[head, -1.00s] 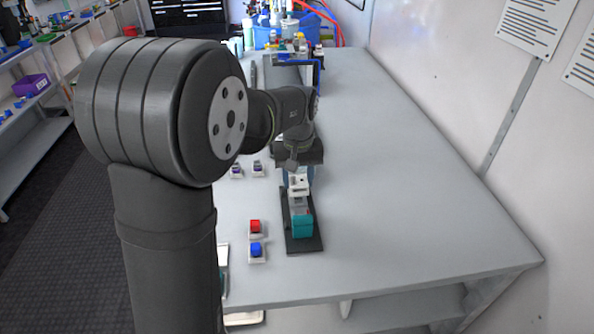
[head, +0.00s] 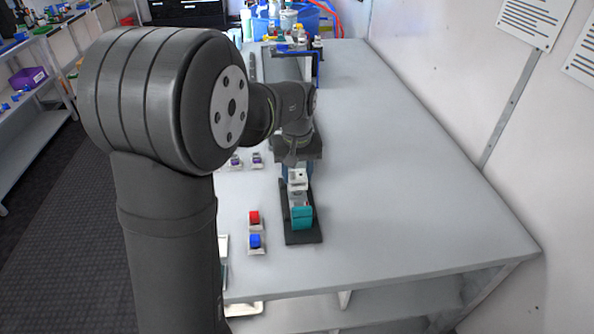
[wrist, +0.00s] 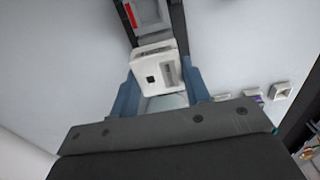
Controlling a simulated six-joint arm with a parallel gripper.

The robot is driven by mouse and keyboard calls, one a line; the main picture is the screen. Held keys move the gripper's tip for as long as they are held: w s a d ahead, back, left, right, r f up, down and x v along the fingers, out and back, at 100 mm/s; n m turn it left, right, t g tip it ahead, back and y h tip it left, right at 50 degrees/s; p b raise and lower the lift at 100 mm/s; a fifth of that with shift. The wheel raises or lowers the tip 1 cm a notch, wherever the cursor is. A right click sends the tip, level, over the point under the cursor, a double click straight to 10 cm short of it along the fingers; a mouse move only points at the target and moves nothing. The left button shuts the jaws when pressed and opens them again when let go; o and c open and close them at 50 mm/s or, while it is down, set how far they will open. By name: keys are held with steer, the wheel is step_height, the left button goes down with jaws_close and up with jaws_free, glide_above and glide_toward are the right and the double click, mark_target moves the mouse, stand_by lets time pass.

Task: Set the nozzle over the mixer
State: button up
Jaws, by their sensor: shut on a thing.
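My gripper (wrist: 160,92) has its two blue fingers shut on a white block-shaped piece with a small dark square hole, which I take to be the nozzle (wrist: 153,72). In the head view the white piece (head: 297,175) shows just below my wrist, over the far part of a dark base plate (head: 303,238). A grey part and a teal block (head: 302,217) stand on the plate's near part; I take these to be the mixer assembly. In the wrist view a grey frame with a red strip (wrist: 150,14) lies just beyond the white piece. Whether they touch is unclear.
A red piece (head: 254,217) and a blue piece (head: 254,241) sit in small white holders left of the plate. Small purple-topped pieces (head: 257,159) stand farther back. Bottles and a blue bin (head: 310,22) fill the far end. The table's right side is clear.

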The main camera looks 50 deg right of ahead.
steer(key=shift+f, duration=0.6)
steer(key=shift+f, duration=0.1)
steer(key=shift+f, duration=0.5)
steer(key=o, duration=1.4)
steer(key=shift+o, duration=0.2)
steer(key=shift+r, duration=4.05)
